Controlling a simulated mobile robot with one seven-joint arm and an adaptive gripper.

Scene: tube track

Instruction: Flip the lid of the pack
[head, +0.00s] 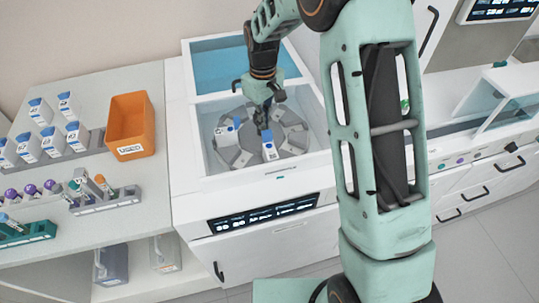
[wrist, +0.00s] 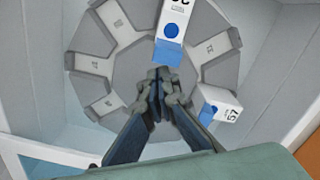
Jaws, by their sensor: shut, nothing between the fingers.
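A white pack with a blue end and a blue dot (wrist: 174,24) stands in a slot of the grey carousel (wrist: 120,65), just beyond my fingertips in the wrist view. It also shows at the front of the carousel in the head view (head: 269,150). A second white and blue pack (wrist: 220,103), marked 57, sits in another slot, to the right in the wrist view. My gripper (wrist: 160,76) is shut and empty, over the middle of the carousel. Its tips are close to the first pack's blue end; I cannot tell whether they touch.
The carousel lies in a white-walled bay (head: 205,150) with a raised bluish lid (head: 218,66) behind. An orange bin (head: 130,122) marked USED, several more packs (head: 55,140) and tube racks (head: 105,202) stand on the left bench. The other visible carousel slots look empty.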

